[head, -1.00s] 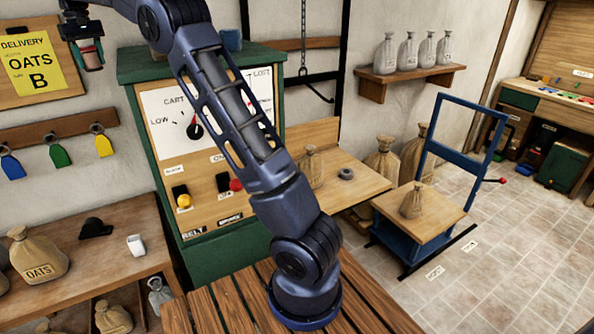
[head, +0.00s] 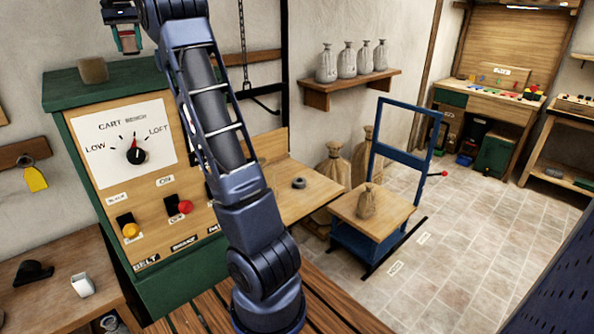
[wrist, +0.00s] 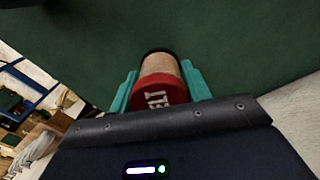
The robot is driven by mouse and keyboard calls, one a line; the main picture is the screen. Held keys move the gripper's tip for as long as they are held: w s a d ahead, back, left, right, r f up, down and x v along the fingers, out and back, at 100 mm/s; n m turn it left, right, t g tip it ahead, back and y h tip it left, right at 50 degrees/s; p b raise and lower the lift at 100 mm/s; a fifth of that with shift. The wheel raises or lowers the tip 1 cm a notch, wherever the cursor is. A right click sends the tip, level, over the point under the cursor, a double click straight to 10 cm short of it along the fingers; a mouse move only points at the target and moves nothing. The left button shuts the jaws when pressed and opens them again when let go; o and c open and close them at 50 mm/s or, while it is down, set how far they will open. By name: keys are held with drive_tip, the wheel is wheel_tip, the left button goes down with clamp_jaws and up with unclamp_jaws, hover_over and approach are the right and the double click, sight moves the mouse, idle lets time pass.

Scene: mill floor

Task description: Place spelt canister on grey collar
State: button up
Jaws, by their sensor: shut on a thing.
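The spelt canister (wrist: 164,92) has a tan body and a red end with white letters, of which "ELT" shows in the wrist view. My gripper (wrist: 162,88) is shut on it, with teal fingers on both sides. In the head view my gripper (head: 127,41) is high at the upper left, in front of the wall and above the green cabinet. A grey ring, which looks like the grey collar (head: 298,183), lies flat on a wooden shelf beside the cabinet. The canister is well apart from it.
The green cabinet (head: 75,95) has a dial, buttons and a tan block (head: 93,70) on top. A blue cart (head: 372,245) carries a sack (head: 367,202). A wall shelf (head: 350,88) holds several grey sacks. A hanging hook (head: 262,100) is near the collar shelf.

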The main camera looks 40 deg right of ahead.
drive_tip(key=s+d+m, duration=0.1)
drive_tip(key=s+d, duration=0.1)
drive_tip(key=d, duration=0.4)
drive_tip(key=s+d+m, duration=0.2)
drive_tip(key=s+d, duration=0.1)
drive_tip(key=d, duration=0.2)
drive_tip(key=s+d+r+m, duration=0.1)
drive_tip(key=s+d+m, duration=0.1)
drive_tip(key=d, duration=0.4)
drive_tip(key=shift+s+d, duration=0.15)
drive_tip(key=shift+d, duration=0.2)
drive_tip(key=s+d+m, duration=0.7)
drive_tip(key=s+d, duration=0.7)
drive_tip(key=d, duration=0.3)
drive_tip(key=s+d+f+n, duration=0.25)
drive_tip(key=d+f, duration=0.35)
drive_tip(key=f, duration=0.4)
drive_tip(key=s+d+f+n, duration=0.1)
drive_tip(key=d+f+n, duration=0.2)
drive_tip(key=d+f, duration=0.5)
drive_tip(key=s+d+f+n, duration=0.2)
drive_tip(key=d+f+n, duration=0.15)
drive_tip(key=f, duration=0.85)
drive_tip(key=n, duration=0.8)
hover_over(300, 180)
wheel_tip(300, 180, down, 18)
drive_tip(key=f, duration=1.9)
drive_tip(key=shift+a+f, duration=0.25)
drive_tip(key=shift+f, duration=0.1)
drive_tip(key=shift+f, duration=0.15)
